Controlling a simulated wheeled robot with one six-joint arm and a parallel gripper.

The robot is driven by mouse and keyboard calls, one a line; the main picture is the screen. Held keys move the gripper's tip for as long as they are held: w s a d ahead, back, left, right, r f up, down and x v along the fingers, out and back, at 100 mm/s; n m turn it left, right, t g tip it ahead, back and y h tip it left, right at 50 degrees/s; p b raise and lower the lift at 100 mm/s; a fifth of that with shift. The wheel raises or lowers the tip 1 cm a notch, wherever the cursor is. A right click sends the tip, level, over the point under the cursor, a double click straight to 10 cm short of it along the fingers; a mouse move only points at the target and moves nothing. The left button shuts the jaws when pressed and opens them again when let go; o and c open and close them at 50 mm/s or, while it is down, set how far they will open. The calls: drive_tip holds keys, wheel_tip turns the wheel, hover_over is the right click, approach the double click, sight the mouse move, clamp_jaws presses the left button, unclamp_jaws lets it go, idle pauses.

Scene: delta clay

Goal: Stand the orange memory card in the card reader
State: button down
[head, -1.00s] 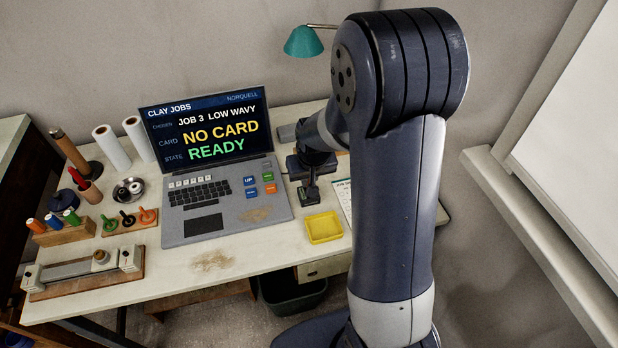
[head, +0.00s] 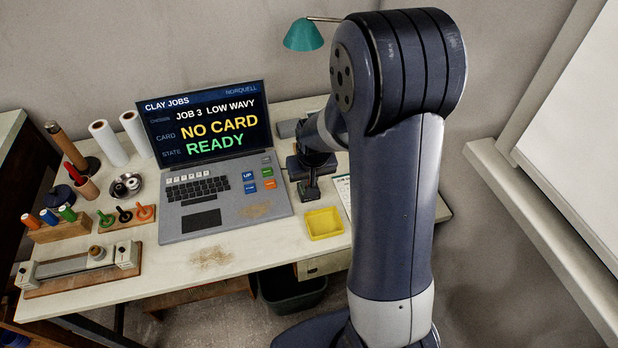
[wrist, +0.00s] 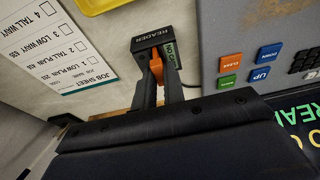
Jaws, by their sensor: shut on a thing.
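My gripper (wrist: 159,88) is shut on the orange memory card (wrist: 156,68), which shows between the fingertips in the wrist view. The card reader (wrist: 152,42), a dark block marked READER with a green strip on its side, lies right at the fingertips. The card overlaps the reader's edge in this view; I cannot tell whether its end is in the slot. In the head view my gripper (head: 310,190) points down at the table right of the laptop, and I cannot make out the card there. The laptop screen (head: 205,122) reads NO CARD and READY.
The laptop (head: 206,210) stands close to the left of my gripper. A yellow tray (head: 323,224) lies in front of it, and a job sheet (wrist: 52,45) lies beside the reader. Spools, rollers and stamps fill the table's left side. A teal lamp (head: 303,35) stands behind.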

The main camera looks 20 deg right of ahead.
drive_tip(key=c, duration=1.1)
unclamp_jaws()
drive_tip(key=shift+r, duration=0.1)
drive_tip(key=shift+r+p, duration=2.55)
drive_tip(key=shift+r, duration=0.9)
drive_tip(key=shift+f, duration=0.1)
wheel_tip(320, 180, down, 7)
drive_tip(key=b, duration=0.5)
